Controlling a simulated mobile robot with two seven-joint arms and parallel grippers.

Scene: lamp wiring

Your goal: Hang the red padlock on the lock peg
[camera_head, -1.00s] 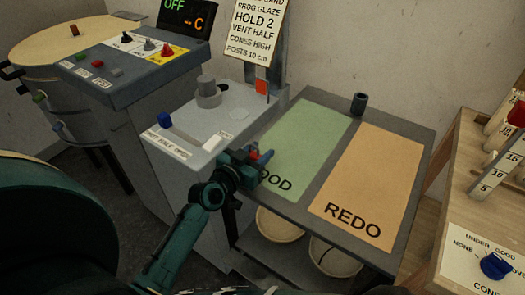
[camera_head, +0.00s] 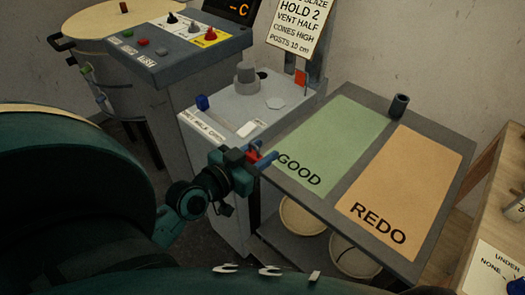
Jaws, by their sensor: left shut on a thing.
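My left gripper (camera_head: 262,160) is in the middle of the head view, in front of the near left edge of the board with the green field. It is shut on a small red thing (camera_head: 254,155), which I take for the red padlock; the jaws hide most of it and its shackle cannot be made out. I cannot pick out the lock peg for sure. My right gripper is not in view.
The board has a green GOOD field (camera_head: 335,140) and an orange REDO field (camera_head: 410,190), with a dark cup (camera_head: 399,105) at its back edge. A grey console (camera_head: 165,65) and a round drum (camera_head: 85,45) stand left. Pale bowls (camera_head: 300,216) sit underneath.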

